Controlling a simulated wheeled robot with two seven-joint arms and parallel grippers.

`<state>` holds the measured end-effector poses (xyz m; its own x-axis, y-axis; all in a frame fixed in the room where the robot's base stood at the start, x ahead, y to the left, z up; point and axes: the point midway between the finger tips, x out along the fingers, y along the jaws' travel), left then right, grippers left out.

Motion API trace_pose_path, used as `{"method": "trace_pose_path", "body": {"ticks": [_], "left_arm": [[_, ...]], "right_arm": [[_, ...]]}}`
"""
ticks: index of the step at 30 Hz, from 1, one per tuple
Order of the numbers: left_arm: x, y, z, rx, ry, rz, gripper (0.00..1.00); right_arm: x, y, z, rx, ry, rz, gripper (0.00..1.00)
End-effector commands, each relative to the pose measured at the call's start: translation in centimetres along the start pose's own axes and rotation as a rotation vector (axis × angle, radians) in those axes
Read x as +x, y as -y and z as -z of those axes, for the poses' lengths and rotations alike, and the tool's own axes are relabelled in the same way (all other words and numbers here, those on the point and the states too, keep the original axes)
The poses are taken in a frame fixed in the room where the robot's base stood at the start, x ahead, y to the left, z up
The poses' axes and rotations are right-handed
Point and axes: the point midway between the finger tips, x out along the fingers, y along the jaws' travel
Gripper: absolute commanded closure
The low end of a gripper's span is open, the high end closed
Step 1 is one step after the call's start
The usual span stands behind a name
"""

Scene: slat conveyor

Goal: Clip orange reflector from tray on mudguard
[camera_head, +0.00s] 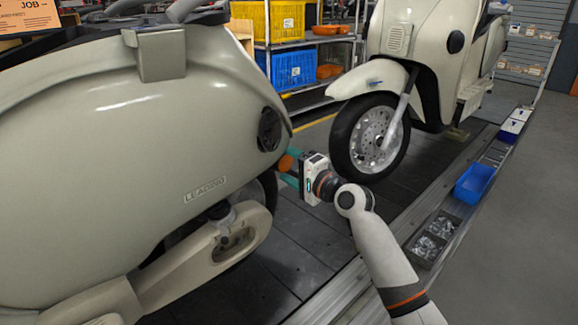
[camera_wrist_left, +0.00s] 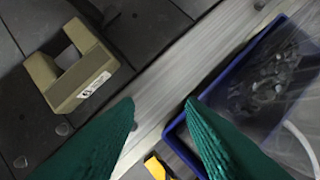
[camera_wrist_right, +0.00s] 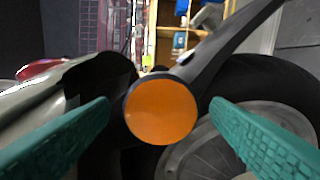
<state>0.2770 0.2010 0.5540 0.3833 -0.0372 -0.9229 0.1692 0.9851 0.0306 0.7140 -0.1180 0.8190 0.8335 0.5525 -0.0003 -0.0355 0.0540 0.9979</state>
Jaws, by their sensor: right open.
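The round orange reflector (camera_wrist_right: 161,110) faces my right wrist camera, with a dark rim around it. It stands between my right gripper's two green fingers, with a visible gap on each side. It also shows in the head view (camera_head: 286,162), by the rear of the near cream scooter (camera_head: 130,140). My right gripper (camera_head: 289,172) is open around the reflector. A dark part behind the reflector may be the mudguard (camera_wrist_right: 98,78); its contact with the reflector is hidden. My left gripper (camera_wrist_left: 160,104) is open and empty above the conveyor's edge; it is not in the head view.
A blue tray (camera_wrist_left: 172,134) with small clear-bagged parts lies below my left gripper, beside a beige block (camera_wrist_left: 84,80) on the dark slats. A second scooter (camera_head: 425,50) stands farther along the line. A blue bin (camera_head: 474,183) sits on the conveyor's right edge.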

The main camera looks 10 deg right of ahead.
Motion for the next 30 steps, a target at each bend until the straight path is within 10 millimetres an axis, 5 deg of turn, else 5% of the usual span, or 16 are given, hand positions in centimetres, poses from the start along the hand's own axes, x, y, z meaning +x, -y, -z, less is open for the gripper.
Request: {"method": "trace_pose_path", "body": {"ticks": [7, 21, 30], "left_arm": [[-0.5, -0.2, 0.6, 0.001, -0.044, -0.004, 0.64], [-1.8, -0.3, 1.0, -0.002, -0.085, -0.005, 0.64], [-1.9, -0.2, 1.0, -0.003, -0.085, -0.004, 0.64]], "right_arm": [[-1.9, 0.0, -0.1, -0.001, 0.001, 0.002, 0.28], [-10.8, 0.1, 0.0, 0.000, 0.001, 0.002, 0.28], [-12.1, 0.0, 0.0, 0.000, 0.000, 0.000, 0.28]]}}
